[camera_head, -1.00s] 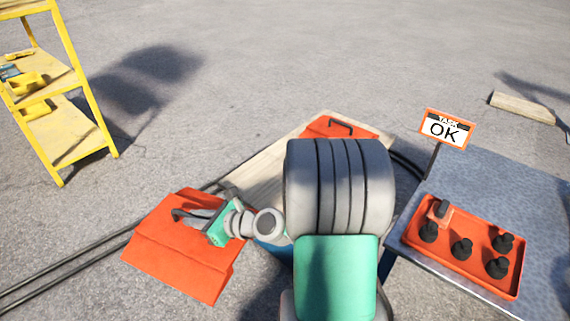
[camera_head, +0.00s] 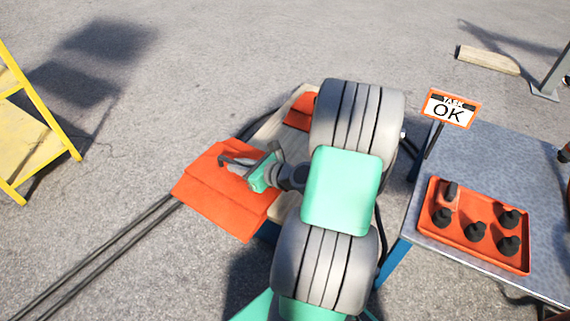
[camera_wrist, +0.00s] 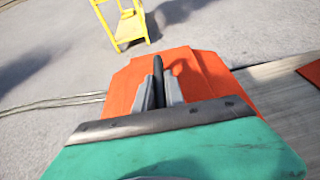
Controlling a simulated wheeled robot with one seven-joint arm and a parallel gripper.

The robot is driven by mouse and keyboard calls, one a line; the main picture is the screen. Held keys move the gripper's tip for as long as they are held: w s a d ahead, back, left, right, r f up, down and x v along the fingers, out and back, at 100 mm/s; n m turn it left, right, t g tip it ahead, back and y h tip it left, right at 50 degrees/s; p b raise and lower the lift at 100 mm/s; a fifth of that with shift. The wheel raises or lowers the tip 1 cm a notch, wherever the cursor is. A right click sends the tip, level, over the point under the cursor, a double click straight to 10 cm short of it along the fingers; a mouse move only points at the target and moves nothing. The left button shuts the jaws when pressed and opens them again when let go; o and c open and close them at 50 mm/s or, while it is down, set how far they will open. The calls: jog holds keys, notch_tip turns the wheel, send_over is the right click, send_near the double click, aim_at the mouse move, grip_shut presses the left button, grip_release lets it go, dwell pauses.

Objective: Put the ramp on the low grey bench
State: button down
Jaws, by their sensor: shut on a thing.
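The ramp I hold is an orange folded plate with a dark handle; in the head view the ramp (camera_head: 218,200) is left of my arm, and it fills the middle of the wrist view (camera_wrist: 203,72). My gripper (camera_head: 244,166) is shut on its handle, also between the fingers in the wrist view (camera_wrist: 159,92). A low bench with a pale grey-brown top (camera_head: 262,132) lies behind and beside the ramp, partly hidden by my arm. The ramp overlaps its left side in the picture; I cannot tell if they touch. A second orange ramp (camera_head: 300,112) lies on the bench's far end.
Black cables (camera_head: 110,255) run along the floor at left. A yellow step shelf (camera_head: 40,150) stands far left.

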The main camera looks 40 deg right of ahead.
jog(key=s+d+h+p, duration=0.1)
jog(key=s+d, duration=0.1)
jog(key=d, duration=0.1)
jog(key=s+d+m+h+p, duration=0.1)
jog(key=d, duration=0.3)
jog(key=s+d+m+p, duration=0.1)
jog(key=s+d, duration=0.1)
jog(key=d, duration=0.2)
jog(key=shift+s+d+r+t+h+p, duration=0.15)
jog(key=shift+s+r+t+h+p, duration=0.15)
jog(key=shift+h, duration=0.1)
jog(key=s+d+m+h+p, duration=0.2)
jog(key=s+d, duration=0.3)
jog(key=d, duration=0.1)
jog(key=w+f+b, duration=0.3)
jog(key=w+f, duration=0.1)
jog(key=w+d+f+b, duration=0.1)
jog(key=w+f+b, duration=0.2)
jog(key=w+f, duration=0.2)
jog(key=w+d+f+b, duration=0.1)
jog(key=w+f+b, duration=0.2)
jog(key=w+f, duration=0.1)
jog(key=shift+w+d+f, duration=0.2)
jog(key=shift+w+f, duration=0.1)
jog(key=shift+f, duration=0.3)
jog(key=shift+r, duration=0.2)
jog(key=shift+f, duration=0.15)
